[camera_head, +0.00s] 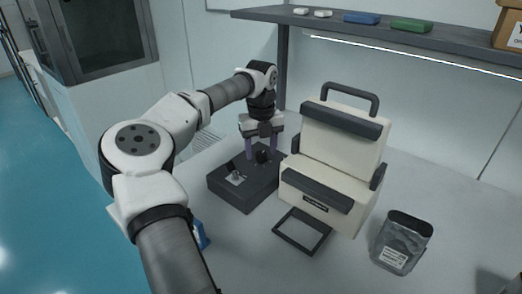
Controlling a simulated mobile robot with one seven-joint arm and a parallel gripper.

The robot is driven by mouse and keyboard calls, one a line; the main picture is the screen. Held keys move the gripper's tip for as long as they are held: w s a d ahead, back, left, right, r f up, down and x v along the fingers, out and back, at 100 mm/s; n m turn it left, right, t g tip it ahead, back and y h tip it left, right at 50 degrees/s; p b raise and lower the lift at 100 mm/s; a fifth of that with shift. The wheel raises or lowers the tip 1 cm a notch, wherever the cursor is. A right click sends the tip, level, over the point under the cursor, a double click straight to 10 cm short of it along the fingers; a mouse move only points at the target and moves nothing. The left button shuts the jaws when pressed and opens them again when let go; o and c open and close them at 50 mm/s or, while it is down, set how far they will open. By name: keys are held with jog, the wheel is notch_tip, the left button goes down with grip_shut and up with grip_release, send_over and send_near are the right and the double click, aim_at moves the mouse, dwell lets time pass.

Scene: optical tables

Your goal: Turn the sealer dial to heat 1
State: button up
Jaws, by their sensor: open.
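The sealer is a cream machine (330,165) with dark bars and a black top handle, standing on the bench. Left of it is a low dark control box (240,190) with a small pale label plate and what looks like a switch on its top. A black round dial (263,157) sits toward the box's back right. My gripper (262,154) points down over the box, with its two purplish fingers apart, one on each side of the dial. Whether the fingers touch the dial cannot be told. The dial's heat marks are too small to read.
A dark square frame (302,231) lies on the bench in front of the sealer. A grey pouch (402,242) with a label stands to the right. A blue object (201,236) is partly hidden behind my arm. A shelf (400,38) with small items runs above.

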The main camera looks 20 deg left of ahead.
aim_at(261, 154)
notch_tip(261, 154, up, 13)
jog(key=b, duration=0.1)
jog(key=shift+s, duration=0.1)
dwell(0.6)
